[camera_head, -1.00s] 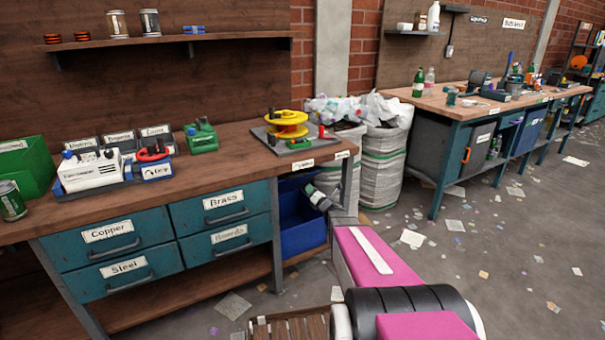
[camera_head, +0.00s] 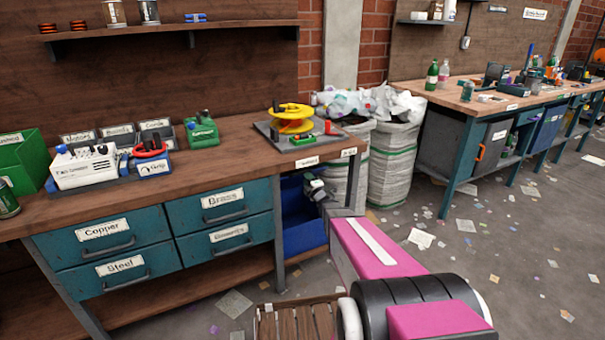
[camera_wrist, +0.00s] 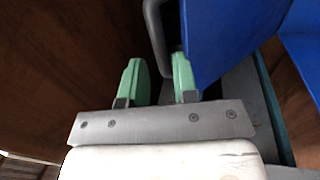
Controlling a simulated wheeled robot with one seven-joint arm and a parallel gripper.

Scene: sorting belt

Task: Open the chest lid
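No chest or lid is clearly recognisable in these views. A blue open bin (camera_head: 303,236) stands under the right end of the workbench, and its blue walls fill the upper right of the wrist view (camera_wrist: 225,35). My gripper (camera_head: 314,186) is at the upper part of this bin, beside the bench leg. In the wrist view my gripper (camera_wrist: 158,82) has its two green fingers apart with nothing between the tips. A grey bent bar (camera_wrist: 155,35), like a handle, lies just beyond the fingers. I cannot tell what it belongs to.
The workbench (camera_head: 100,209) has teal drawers (camera_head: 218,205) and tools on top. White sacks (camera_head: 393,165) stand behind my arm. A slatted wooden piece (camera_head: 297,322) is low at the bottom. A second bench (camera_head: 480,105) is at right. The littered floor between is open.

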